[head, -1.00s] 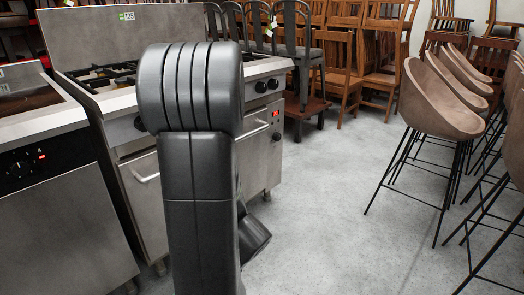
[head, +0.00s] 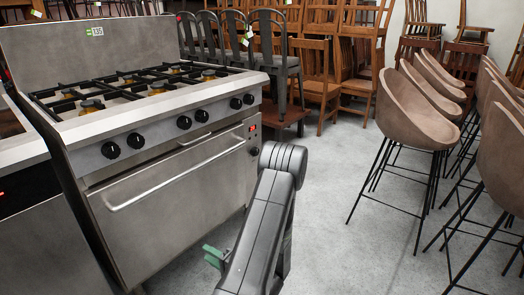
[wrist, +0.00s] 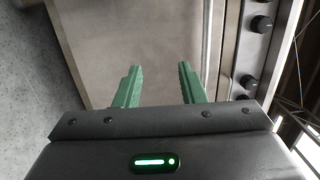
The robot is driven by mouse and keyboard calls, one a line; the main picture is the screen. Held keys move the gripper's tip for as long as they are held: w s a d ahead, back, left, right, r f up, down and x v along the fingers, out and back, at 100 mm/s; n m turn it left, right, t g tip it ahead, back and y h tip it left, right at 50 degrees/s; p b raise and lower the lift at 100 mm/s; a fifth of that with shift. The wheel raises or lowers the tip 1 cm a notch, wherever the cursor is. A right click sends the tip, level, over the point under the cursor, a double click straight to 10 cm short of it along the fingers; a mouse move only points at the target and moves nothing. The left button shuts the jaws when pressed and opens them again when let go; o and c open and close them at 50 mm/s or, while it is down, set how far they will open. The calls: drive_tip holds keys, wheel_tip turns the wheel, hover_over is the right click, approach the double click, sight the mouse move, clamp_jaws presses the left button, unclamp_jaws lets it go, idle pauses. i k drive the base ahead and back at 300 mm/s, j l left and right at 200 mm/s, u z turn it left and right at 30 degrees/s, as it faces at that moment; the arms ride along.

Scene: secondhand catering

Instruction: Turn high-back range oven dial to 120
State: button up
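The high-back range (head: 170,125) stands at the left of the head view, a steel cooker with a tall back panel and several gas burners. Its oven dial (head: 254,151) is a small black knob right of the oven door, below a small red-lit display (head: 252,127). I cannot read the dial's setting. My gripper (head: 213,256) is low in front of the oven door, left of and below the dial. In the wrist view my gripper (wrist: 160,82) has two green fingers apart with nothing between them. The door handle (wrist: 207,45) and burner knobs (wrist: 262,24) lie beyond; the oven dial is not identifiable there.
Several black burner knobs (head: 184,122) line the range's upper front, above the long door handle (head: 175,172). Another appliance (head: 35,215) stands close on the left. Tan bar stools (head: 415,105) stand right and wooden chairs (head: 320,65) behind. Grey floor (head: 335,225) between is clear.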

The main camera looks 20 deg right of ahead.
sight(254, 151)
drive_tip(key=i+l+z, duration=0.2)
drive_tip(key=i+l, duration=1.5)
